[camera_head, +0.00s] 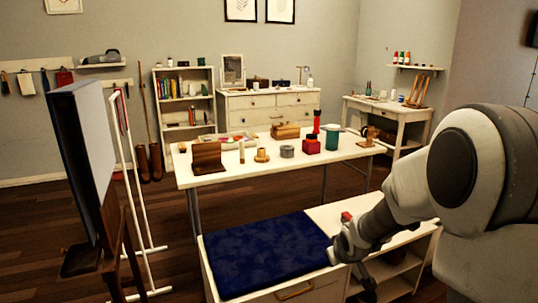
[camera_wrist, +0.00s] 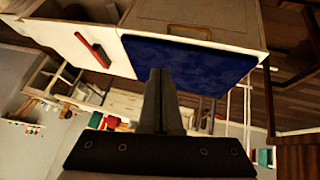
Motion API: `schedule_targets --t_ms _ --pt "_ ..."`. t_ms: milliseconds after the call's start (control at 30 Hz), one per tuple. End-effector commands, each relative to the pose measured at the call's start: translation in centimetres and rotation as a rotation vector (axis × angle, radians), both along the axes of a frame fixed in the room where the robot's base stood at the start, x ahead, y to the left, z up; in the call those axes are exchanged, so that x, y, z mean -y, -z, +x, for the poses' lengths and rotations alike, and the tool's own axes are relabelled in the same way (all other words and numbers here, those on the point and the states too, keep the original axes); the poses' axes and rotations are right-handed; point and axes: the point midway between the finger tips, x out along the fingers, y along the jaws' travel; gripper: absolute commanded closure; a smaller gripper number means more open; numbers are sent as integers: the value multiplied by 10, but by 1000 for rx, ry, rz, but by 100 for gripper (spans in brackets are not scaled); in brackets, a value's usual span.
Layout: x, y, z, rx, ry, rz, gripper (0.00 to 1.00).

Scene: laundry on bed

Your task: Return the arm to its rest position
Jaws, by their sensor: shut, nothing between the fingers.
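My arm reaches in from the right side of the head view, over the low white bench (camera_head: 375,238). My gripper (camera_head: 366,279) hangs at its end in front of the bench, small and dark there. In the wrist view my gripper (camera_wrist: 160,72) shows its two fingers pressed together with nothing between them. The fingers point towards the bench, which appears upside down, with its blue cushion (camera_wrist: 185,65) behind them. My gripper looks apart from the cushion and holds nothing.
The blue cushion (camera_head: 268,253) covers the bench's left part. A red-handled item (camera_wrist: 93,48) lies on its bare white top. Behind stands a long white table (camera_head: 225,173) with a red jar (camera_head: 311,145) and a green cup (camera_head: 332,140). A white rack (camera_head: 127,180) stands left.

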Motion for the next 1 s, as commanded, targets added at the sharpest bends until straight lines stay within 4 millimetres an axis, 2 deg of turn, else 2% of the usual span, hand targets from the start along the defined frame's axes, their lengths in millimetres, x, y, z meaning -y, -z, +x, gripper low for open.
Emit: schedule_targets --t_ms 33,200,500,700,1000 --pt "0 -19 -10 2 17 -8 100" --pt "0 -65 -52 -22 78 -12 100" --pt "-8 -125 -138 -61 180 27 100" --pt "-16 -148 -202 -90 232 81 100" --pt "-31 -157 -282 -135 269 174 100"
